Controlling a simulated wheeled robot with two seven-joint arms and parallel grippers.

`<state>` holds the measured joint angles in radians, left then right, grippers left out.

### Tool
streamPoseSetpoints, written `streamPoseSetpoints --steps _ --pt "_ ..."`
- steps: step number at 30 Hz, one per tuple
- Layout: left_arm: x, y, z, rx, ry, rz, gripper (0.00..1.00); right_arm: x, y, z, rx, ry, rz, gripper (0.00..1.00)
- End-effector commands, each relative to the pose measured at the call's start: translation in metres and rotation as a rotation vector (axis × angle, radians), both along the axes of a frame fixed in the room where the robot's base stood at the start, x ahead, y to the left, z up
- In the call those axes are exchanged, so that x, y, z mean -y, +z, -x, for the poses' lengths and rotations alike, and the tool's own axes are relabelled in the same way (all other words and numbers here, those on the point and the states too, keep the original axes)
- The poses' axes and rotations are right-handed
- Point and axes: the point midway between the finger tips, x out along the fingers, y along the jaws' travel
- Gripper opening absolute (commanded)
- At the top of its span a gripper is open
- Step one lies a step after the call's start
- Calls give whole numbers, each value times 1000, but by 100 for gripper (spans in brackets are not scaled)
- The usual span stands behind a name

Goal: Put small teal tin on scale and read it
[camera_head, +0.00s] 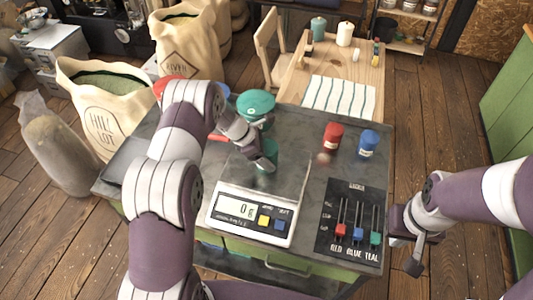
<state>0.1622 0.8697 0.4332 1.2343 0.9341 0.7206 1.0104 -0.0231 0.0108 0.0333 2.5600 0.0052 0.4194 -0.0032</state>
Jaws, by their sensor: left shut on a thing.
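My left gripper (264,158) is shut on the small teal tin (271,148), which is partly hidden by the fingers. It holds the tin over the back part of the scale's glassy plate (290,185); I cannot tell whether the tin touches the plate. The scale (250,212) stands on the dark bench top, and its display (241,208) reads 0 g. A larger teal tin (256,103) stands behind the gripper. My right gripper (408,252) is open and empty, off the right edge of the bench.
A small red tin (332,136) and a small blue tin (368,143) stand right of the scale. A panel (351,222) with red, blue and teal sliders lies at the front right. Bean sacks (104,105) stand left, and a wooden table (340,75) stands behind.

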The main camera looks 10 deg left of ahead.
Motion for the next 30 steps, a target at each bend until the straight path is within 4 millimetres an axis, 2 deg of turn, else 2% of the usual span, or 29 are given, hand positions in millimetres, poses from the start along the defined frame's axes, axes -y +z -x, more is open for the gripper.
streamPoseSetpoints --steps 1,3,11,13,17,24,30 --pt "0 -2 0 0 0 0 83 0 -2 0 0 0 0 0" --pt "0 -1 0 0 0 0 100 0 -1 0 0 0 0 0" --pt "0 4 0 0 0 0 100 0 3 0 0 0 0 0" --pt "-4 7 1 1 1 1 100 0 -4 0 0 0 0 0" --pt "-18 27 5 4 1 0 100 0 -15 0 0 0 0 0" --pt "-47 75 17 2 2 -1 100 0 -32 0 0 0 0 0" --pt "-58 100 25 6 -19 -13 100 0 -36 0 0 0 0 0"
